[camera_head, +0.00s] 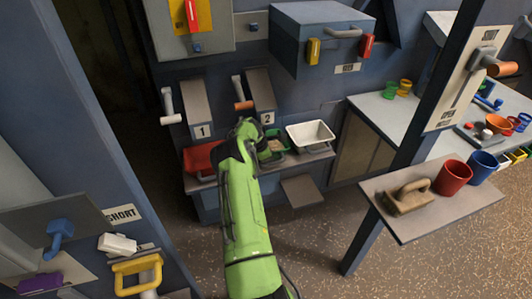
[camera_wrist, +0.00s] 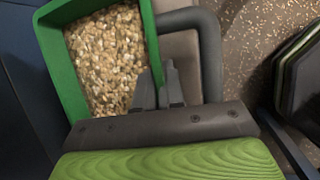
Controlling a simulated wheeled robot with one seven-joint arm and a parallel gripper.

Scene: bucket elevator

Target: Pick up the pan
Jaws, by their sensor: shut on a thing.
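A green pan (camera_wrist: 48,70) full of pale grain or pebbles (camera_wrist: 105,55) fills the upper left of the wrist view. A dark grey looped handle (camera_wrist: 209,55) is on its right side. My gripper (camera_wrist: 160,85) is shut on the pan at its right side wall, beside the handle; the exact contact is partly hidden. In the head view the green pan (camera_head: 284,142) sits at the shelf, partly hidden behind my arm. A red pan (camera_head: 198,160) is to its left and a white pan (camera_head: 311,134) to its right.
A blue post (camera_head: 400,165) rises at right. A side shelf (camera_head: 445,208) holds a brush (camera_head: 405,200), a red cup (camera_head: 453,178) and a blue cup (camera_head: 483,167). Speckled floor is open in front.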

